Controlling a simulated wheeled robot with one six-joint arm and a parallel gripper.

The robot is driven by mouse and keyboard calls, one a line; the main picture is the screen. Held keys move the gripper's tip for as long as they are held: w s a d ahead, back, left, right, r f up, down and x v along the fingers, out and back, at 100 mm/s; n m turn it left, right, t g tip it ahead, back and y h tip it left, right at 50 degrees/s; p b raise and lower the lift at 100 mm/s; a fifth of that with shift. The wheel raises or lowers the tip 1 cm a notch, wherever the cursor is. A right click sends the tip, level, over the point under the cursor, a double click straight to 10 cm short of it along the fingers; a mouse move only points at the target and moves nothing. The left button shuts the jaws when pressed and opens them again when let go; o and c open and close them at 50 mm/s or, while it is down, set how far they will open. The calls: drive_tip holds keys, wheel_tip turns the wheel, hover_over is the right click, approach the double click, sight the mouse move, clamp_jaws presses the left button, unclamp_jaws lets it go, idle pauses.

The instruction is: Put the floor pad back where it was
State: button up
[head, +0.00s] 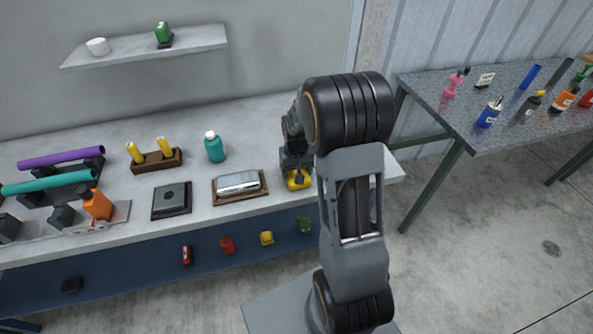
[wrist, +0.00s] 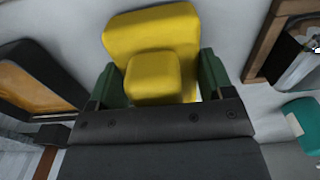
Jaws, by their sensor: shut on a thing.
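My gripper (wrist: 160,85) has its green fingers shut on a yellow block (wrist: 152,30) with a smaller yellow cube on its near side, which I take for the floor pad. In the head view the yellow block (head: 298,181) shows below my gripper, at the right part of the grey bench (head: 130,217). My arm hides part of it there. I cannot tell whether it touches the bench top. A dark-framed holder with an orange-yellow inside (wrist: 45,88) lies left of it in the wrist view; my arm hides this in the head view.
A wooden tray (head: 262,197) with a silver muffler (head: 239,182) lies just left of my gripper. A black square plate (head: 172,200), a teal bottle (head: 214,147) and a yellow-pegged stand (head: 158,162) are further left. A speckled table (head: 440,108) with bottles stands at right.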

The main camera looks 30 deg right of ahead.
drive_tip(key=shift+f, duration=0.1)
drive_tip(key=shift+f, duration=0.15)
drive_tip(key=o, duration=0.8)
drive_tip(key=shift+o, duration=0.2)
wheel_tip(320, 180, up, 12)
drive_tip(key=s+a+r+n+t, duration=0.1)
drive_tip(key=s+a+r+t, duration=0.1)
drive_tip(key=s+a, duration=0.2)
drive_tip(key=s+a+r+n+t, duration=0.1)
drive_tip(key=s+a, duration=0.4)
drive_tip(key=s, duration=0.6)
drive_tip(key=shift+s+a+r+t, duration=0.2)
drive_tip(key=shift+r+t, duration=0.2)
drive_tip(key=shift+r, duration=0.3)
